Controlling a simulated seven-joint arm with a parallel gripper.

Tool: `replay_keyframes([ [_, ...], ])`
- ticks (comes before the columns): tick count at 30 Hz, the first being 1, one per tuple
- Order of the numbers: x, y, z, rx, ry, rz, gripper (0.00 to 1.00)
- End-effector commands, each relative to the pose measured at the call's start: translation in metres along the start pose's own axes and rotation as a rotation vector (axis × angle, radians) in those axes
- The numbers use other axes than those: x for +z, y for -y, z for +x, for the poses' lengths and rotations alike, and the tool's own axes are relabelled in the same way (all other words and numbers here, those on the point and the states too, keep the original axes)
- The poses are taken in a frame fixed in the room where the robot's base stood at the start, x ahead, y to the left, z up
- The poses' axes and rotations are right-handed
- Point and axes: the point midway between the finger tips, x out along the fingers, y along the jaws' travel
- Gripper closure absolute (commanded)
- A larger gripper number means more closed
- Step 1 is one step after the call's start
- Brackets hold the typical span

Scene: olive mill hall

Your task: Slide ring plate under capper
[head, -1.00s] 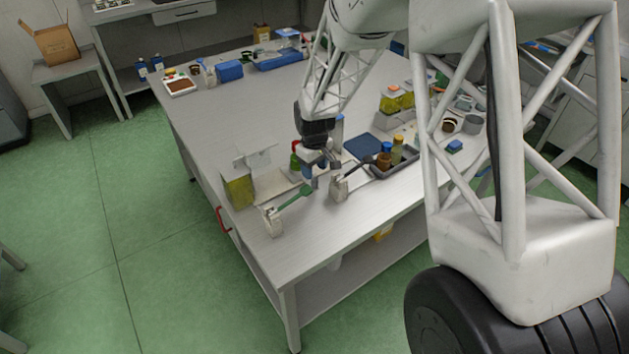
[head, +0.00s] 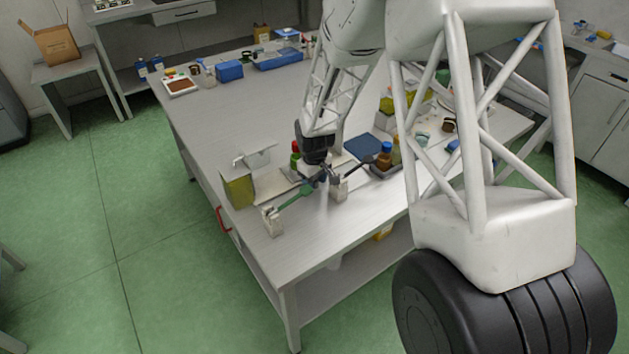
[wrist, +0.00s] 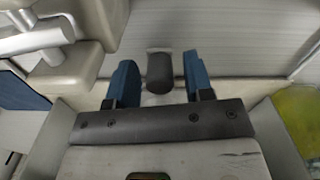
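My gripper (head: 324,176) is low over the near part of the table, between two small cream stands. One stand (head: 272,221) carries a green lever (head: 292,198); the other stand (head: 339,190) has a dark lever. In the wrist view my gripper (wrist: 160,84) has its two blue fingers spread. A dark rounded knob or handle end (wrist: 160,73) shows between them, with gaps on both sides. A cream block with a metal bar (wrist: 66,84) is at left in that view. I cannot clearly tell which parts are the ring plate and the capper.
A yellow-green container (head: 238,190) stands left of the stands and shows at right in the wrist view (wrist: 300,112). The table's left-middle surface (head: 235,115) is clear.

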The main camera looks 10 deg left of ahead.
Motion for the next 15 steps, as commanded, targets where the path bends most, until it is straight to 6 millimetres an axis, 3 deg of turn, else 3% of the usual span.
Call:
replay_keyframes([
  [1,0.0,0.0,-0.0001,0.0,0.0,0.0,0.61],
  [9,-0.0001,-0.0001,-0.0002,0.0,0.0,0.0,1.0],
  [15,0.0,-0.0011,-0.0003,0.0,0.0,0.0,1.0],
])
